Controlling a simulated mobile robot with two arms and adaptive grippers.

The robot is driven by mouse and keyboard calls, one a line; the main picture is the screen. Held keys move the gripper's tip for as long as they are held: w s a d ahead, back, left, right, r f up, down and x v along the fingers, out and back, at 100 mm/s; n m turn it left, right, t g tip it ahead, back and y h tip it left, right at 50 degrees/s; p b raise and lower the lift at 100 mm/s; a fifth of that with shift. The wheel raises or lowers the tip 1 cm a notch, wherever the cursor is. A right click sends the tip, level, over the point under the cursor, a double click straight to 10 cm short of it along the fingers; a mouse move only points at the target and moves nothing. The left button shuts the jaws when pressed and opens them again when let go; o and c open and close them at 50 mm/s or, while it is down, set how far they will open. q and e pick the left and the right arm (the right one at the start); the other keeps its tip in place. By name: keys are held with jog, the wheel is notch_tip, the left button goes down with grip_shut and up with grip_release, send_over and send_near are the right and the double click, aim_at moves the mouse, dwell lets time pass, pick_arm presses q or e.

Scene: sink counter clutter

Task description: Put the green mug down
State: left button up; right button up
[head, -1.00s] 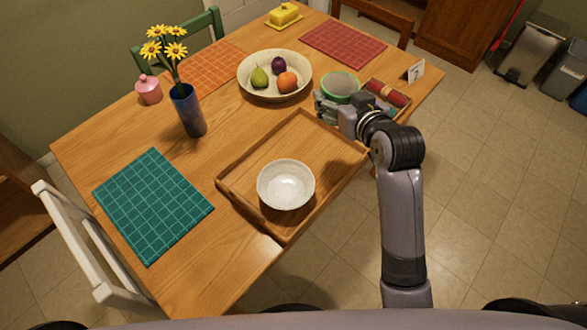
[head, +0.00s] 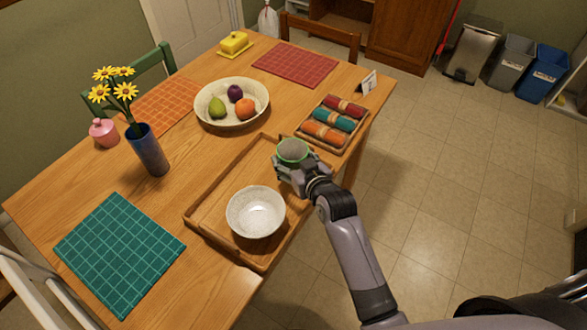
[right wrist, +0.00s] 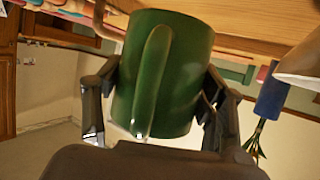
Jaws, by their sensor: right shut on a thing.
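The green mug (head: 292,150) is in my right gripper (head: 300,174), over the far right part of the wooden tray (head: 216,186) in the head view. In the right wrist view, my right gripper (right wrist: 160,120) is shut around the sides of the mug (right wrist: 180,80), and the mug's handle faces the camera. I cannot tell whether the mug's base touches the tray. A white speckled bowl (head: 256,212) stands on the near part of the tray. My left gripper is not in view.
A rack of rolled napkins (head: 332,122) lies just beyond the tray to the right. A fruit bowl (head: 205,97) stands behind the tray. A blue vase (head: 148,152) with yellow flowers and a teal placemat (head: 118,255) are at the left. The tray's middle has some free room.

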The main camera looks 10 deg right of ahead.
aim_at(294, 169)
jog(key=shift+f, duration=1.95)
jog(key=shift+f, duration=0.2)
jog(key=o, duration=1.1)
jog(key=shift+o, duration=0.2)
jog(key=shift+r, duration=0.25)
jog(key=v, duration=1.2)
jog(key=shift+f, duration=0.1)
